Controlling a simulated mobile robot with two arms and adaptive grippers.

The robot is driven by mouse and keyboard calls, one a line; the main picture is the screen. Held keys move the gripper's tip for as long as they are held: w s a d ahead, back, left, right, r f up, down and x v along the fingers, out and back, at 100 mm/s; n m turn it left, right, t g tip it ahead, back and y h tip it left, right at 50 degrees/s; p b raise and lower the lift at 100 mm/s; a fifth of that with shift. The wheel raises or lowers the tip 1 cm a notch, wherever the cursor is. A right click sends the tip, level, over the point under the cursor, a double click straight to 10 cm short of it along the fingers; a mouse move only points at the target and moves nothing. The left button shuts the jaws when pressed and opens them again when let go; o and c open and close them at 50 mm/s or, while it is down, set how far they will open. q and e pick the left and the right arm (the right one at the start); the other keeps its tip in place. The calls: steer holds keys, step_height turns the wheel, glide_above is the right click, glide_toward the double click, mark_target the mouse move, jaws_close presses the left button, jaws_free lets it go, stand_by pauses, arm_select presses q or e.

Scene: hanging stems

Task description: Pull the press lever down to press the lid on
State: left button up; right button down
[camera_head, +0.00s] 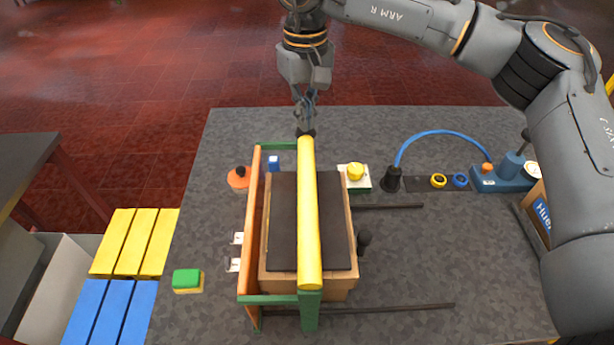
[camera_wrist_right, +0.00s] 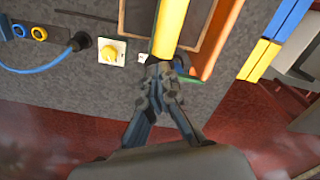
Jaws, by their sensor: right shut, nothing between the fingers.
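The yellow press lever bar (camera_head: 309,220) runs from front to back above a box (camera_head: 335,283) with a dark lid (camera_head: 284,225). The bar belongs to a frame with an orange beam (camera_head: 252,220) and green posts (camera_head: 309,313). The lid lies flat in the box's wooden rim; how far it is seated I cannot tell. My right gripper (camera_head: 306,130) is shut and empty at the far end of the yellow bar. In the right wrist view, its fingertips (camera_wrist_right: 160,72) are right by the end of the bar (camera_wrist_right: 171,28); I cannot tell whether they touch.
A yellow knob (camera_head: 355,171), a black socket with a blue cable (camera_head: 391,180) and a blue device (camera_head: 503,177) stand to the right. An orange knob (camera_head: 239,178) and green-yellow block (camera_head: 187,280) are left. Dark rods (camera_head: 385,307) lie beside the frame. The table's right front is mostly clear.

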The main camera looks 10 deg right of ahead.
steer(key=shift+s+f+b, duration=0.1)
steer(key=shift+f+b, duration=0.9)
steer(key=shift+f, duration=0.45)
stand_by(3.6)
steer(key=shift+r, duration=0.1)
steer(key=shift+r+p, duration=2.7)
steer(key=shift+r, duration=1.4)
steer(key=shift+f, duration=0.15)
